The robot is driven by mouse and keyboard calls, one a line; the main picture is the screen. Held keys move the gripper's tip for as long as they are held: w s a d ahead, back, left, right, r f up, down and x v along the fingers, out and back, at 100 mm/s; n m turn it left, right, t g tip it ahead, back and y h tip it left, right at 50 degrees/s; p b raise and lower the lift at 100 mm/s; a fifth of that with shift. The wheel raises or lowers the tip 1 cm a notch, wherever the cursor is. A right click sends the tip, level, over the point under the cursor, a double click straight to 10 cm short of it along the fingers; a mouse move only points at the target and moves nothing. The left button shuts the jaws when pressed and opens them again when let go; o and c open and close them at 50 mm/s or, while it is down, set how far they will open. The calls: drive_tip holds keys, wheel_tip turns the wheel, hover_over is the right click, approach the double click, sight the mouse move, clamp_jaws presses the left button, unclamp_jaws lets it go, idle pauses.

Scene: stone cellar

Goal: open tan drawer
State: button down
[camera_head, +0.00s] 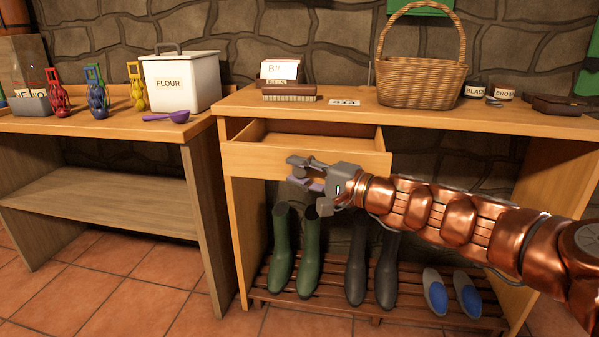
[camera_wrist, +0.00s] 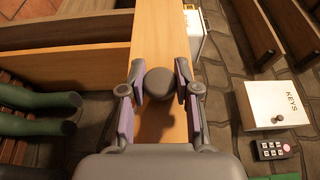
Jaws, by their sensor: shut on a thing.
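The tan drawer (camera_head: 350,166) sits under the right table's top and is pulled partly out, with its open inside showing behind the front panel. In the wrist view its front (camera_wrist: 158,35) runs up the middle of the picture, with a dark round knob (camera_wrist: 168,88) on it. My gripper (camera_head: 304,173) is at the drawer front in the head view. In the wrist view its two fingers (camera_wrist: 160,82) stand one on each side of the knob and are shut on it.
The table top (camera_head: 224,100) bears a wicker basket (camera_head: 420,83), a brush (camera_head: 289,92) and jars. Below stand green boots (camera_head: 308,255), black boots (camera_head: 384,270) and blue slippers on a slatted rack (camera_head: 335,308). A white KEYS box (camera_wrist: 272,105) shows in the wrist view.

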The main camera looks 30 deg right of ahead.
drive_tip(key=shift+d, duration=0.1)
drive_tip(key=c, duration=0.8)
unclamp_jaws()
drive_tip(key=shift+c, duration=0.2)
